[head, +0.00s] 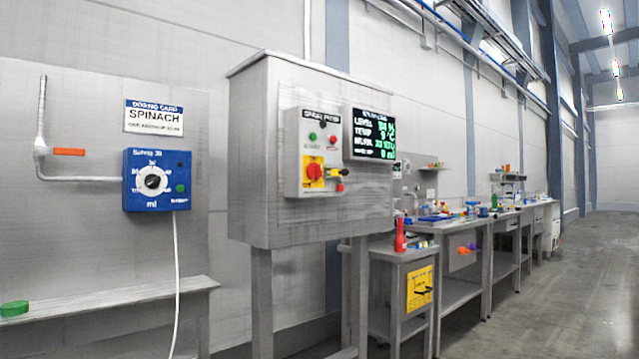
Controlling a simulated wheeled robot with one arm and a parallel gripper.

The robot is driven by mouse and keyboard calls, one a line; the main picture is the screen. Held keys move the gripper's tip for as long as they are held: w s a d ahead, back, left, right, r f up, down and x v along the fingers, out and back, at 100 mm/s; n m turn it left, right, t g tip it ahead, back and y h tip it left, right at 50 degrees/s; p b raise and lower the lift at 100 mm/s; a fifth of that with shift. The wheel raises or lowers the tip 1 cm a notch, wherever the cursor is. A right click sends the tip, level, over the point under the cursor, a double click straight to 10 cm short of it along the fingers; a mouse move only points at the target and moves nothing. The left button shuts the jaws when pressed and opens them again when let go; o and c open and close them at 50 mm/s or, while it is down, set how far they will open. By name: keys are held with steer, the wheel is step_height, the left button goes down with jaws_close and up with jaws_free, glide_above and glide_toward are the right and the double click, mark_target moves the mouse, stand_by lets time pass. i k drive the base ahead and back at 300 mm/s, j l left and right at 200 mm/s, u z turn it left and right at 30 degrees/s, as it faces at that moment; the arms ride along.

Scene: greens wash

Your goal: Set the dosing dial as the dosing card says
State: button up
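The dosing dial (153,181) is a round black-and-white knob on a blue box (157,200) fixed to a grey wall panel at the left of the head view. Numbers ring the dial, with "30" at the top and "ml" below; the others and the exact pointer position are too small to read surely. A green button (181,188) sits right of the dial. The dosing card (154,118) hangs above the box. It has a blue header, the large word SPINACH and a small line below that I cannot read. My gripper is not in view.
A grey cabinet (300,225) on legs stands right of the dial, with a red-knobbed switch box (320,135) and a display (373,133). A ledge (120,308) with a green lid (15,308) runs below the dial. Benches line the wall; floor (560,300) at right is clear.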

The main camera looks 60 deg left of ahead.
mark_target(152, 181)
steer(key=u, duration=3)
